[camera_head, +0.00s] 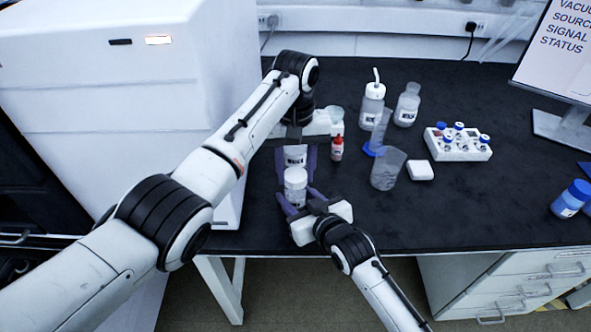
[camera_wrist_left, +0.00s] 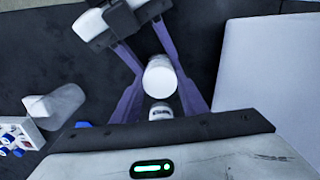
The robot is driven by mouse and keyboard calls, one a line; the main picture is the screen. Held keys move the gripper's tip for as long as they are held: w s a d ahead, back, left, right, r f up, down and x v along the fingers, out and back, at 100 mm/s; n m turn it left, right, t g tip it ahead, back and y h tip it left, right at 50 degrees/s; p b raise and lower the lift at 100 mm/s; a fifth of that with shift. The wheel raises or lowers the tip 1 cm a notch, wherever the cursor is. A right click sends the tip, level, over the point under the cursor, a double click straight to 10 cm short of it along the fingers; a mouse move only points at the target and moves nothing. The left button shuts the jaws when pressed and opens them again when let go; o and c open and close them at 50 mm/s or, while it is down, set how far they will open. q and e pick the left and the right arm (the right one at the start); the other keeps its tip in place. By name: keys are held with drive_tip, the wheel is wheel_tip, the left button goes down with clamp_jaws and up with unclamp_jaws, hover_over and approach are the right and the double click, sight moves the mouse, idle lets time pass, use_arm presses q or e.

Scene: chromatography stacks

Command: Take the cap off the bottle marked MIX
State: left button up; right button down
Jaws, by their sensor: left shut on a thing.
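My left gripper (camera_head: 297,165) is shut on a pale bottle with a white top (camera_head: 295,186), which also shows between the fingertips in the left wrist view (camera_wrist_left: 160,76). Directly behind it is a white labelled piece (camera_head: 295,155), partly hidden by my left gripper. I cannot tell whether it is part of the same bottle, and its lettering is too small to read surely. My right gripper (camera_head: 299,201) comes in from the front with its fingers on either side of the bottle. Whether they touch it is unclear.
A red dropper bottle (camera_head: 337,148) stands close to the right. A large white machine (camera_head: 95,90) stands at left.

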use_arm(q)
drive_tip(key=o, duration=1.1)
drive_tip(key=shift+o, duration=0.2)
